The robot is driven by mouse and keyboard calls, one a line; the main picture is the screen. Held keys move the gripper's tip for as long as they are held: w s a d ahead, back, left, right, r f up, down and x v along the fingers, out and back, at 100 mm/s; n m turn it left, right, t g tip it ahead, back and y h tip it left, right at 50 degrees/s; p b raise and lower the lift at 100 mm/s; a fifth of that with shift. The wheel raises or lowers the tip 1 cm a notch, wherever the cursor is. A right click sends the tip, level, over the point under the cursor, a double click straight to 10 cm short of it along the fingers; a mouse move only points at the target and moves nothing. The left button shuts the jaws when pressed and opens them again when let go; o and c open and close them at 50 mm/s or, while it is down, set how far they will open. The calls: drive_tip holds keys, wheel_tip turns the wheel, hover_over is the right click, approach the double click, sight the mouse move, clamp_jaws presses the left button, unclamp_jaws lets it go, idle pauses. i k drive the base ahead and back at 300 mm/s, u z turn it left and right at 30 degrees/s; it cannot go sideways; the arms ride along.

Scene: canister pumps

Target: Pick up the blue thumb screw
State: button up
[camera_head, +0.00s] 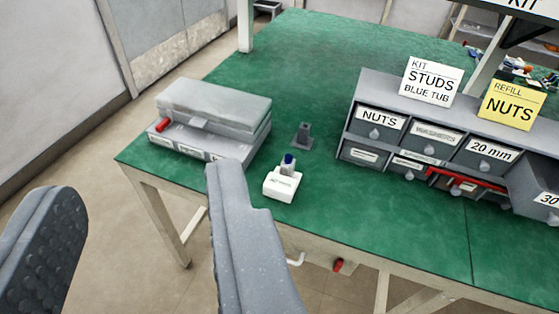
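A small blue piece, which looks like the blue thumb screw (289,158), sits on top of a small grey upright part (287,169). That part stands on a white block (282,186) near the front edge of the green bench. My gripper (143,180) is open and empty, with its two grey fingers wide apart at the lower left. The right finger's tip appears just left of the white block in the picture, and the left finger is over the floor side. The fingers hide part of the bench's front edge and legs.
A grey case (215,107) with a red latch stands left on the green bench (300,60). A dark grey post on a base (303,135) stands behind the white block. A labelled drawer unit (440,145) stands right, one drawer pulled out. The bench's back middle is clear.

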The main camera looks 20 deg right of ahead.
sight(288, 158)
drive_tip(key=i, duration=0.9)
drive_tip(key=z, duration=0.05)
